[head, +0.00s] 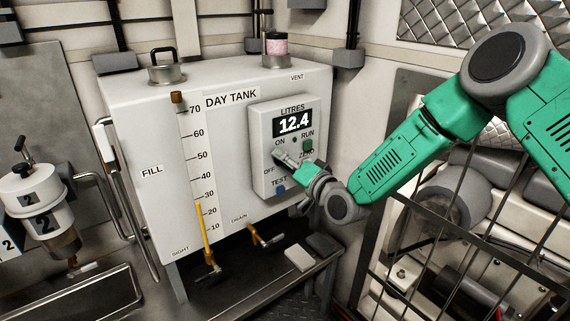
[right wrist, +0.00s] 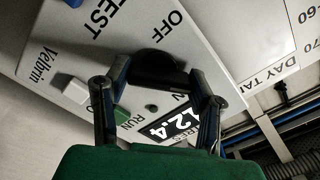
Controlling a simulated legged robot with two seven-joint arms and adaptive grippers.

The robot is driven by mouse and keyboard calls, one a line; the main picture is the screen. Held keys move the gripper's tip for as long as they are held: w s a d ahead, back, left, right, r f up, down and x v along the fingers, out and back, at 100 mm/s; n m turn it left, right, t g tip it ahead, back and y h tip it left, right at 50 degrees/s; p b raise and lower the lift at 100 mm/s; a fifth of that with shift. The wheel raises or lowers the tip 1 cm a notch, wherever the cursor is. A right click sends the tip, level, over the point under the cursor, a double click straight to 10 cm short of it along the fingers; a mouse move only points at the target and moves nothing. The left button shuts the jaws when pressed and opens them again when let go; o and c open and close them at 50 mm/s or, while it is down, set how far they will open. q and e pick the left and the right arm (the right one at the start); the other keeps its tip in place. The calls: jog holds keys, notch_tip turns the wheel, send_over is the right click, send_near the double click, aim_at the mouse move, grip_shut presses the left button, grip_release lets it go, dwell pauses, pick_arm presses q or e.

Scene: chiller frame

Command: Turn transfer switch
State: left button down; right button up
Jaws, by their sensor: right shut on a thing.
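The grey control panel (head: 286,135) is on the front of the white day tank (head: 225,150). Its display reads 12.4 litres, and ON and OFF labels mark the switch position. My right gripper (head: 283,160) is at the panel between these labels, its fingers hiding most of the switch in the head view. In the right wrist view the dark round switch knob (right wrist: 155,65) lies beside the OFF label. My right gripper (right wrist: 157,85) has its two fingers on either side of it, shut on the knob. My left gripper is not in view.
A green RUN button (head: 307,145) and a blue TEST button (head: 281,190) sit close to the gripper. A barred metal guard (head: 445,240) stands at right, under my right arm.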

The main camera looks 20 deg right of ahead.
jog(key=m, duration=0.1)
jog(key=f+m+b, duration=0.1)
jog(key=m, duration=0.1)
jog(key=shift+s+m, duration=0.15)
jog(key=shift+m, duration=0.15)
jog(key=shift+m+b, duration=0.85)
jog(key=shift+m, duration=0.85)
jog(key=o, duration=1.1)
jog(key=shift+o, duration=0.3)
jog(key=shift+d+r, duration=0.1)
jog(key=shift+r, duration=0.05)
jog(key=shift+r, duration=0.1)
